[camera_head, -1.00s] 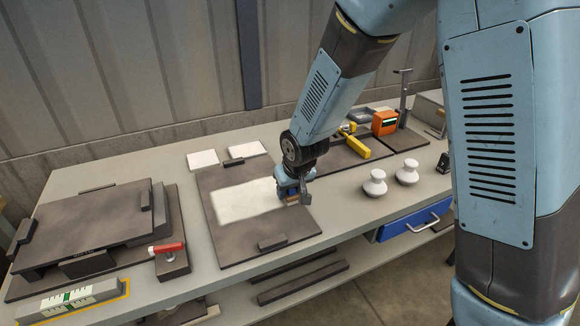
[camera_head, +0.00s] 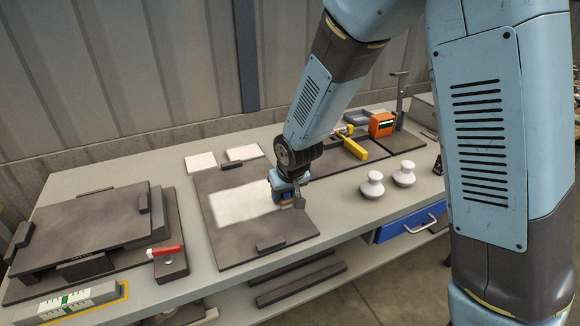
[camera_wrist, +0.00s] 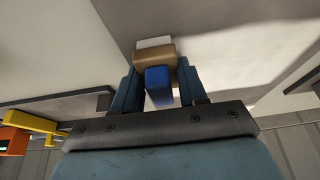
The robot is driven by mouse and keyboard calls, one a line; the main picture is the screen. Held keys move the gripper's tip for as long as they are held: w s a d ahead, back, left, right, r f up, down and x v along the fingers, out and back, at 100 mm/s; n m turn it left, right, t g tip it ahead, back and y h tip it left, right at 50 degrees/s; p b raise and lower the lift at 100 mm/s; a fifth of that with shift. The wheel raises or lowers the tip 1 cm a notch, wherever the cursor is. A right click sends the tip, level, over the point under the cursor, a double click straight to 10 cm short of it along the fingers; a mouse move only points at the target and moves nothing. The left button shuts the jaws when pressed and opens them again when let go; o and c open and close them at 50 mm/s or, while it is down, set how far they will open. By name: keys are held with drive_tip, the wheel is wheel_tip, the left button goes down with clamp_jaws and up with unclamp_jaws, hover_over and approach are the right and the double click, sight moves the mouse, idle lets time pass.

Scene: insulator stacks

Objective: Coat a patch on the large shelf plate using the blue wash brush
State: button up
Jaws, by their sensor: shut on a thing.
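The large shelf plate (camera_head: 275,236) is a dark flat plate lying on the bench, with a pale, white coated patch (camera_head: 235,205) across its middle. My gripper (camera_head: 290,197) is over the right end of this patch. In the wrist view my gripper (camera_wrist: 155,90) is shut on the blue wash brush (camera_wrist: 158,84), which has a blue handle, a tan block and a pale tip. The brush tip is at the plate's surface near the patch edge; exact contact cannot be told. In the head view the brush is mostly hidden by my gripper.
Two white pads (camera_head: 201,161) lie behind the plate. A dark raised plate (camera_head: 85,225) and a red-handled tool (camera_head: 165,250) are at left. Two white insulators (camera_head: 372,185), a yellow tool (camera_head: 350,146) and an orange box (camera_head: 381,124) stand to the right.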

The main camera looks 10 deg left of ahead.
drive_tip(key=shift+w+d, duration=0.25)
drive_tip(key=shift+d, duration=0.2)
drive_tip(key=shift+w+d+r, duration=0.15)
drive_tip(key=shift+s+r, duration=0.2)
drive_tip(key=shift+r, duration=0.95)
drive_tip(key=shift+w+r, duration=0.15)
drive_tip(key=shift+r, duration=2.5)
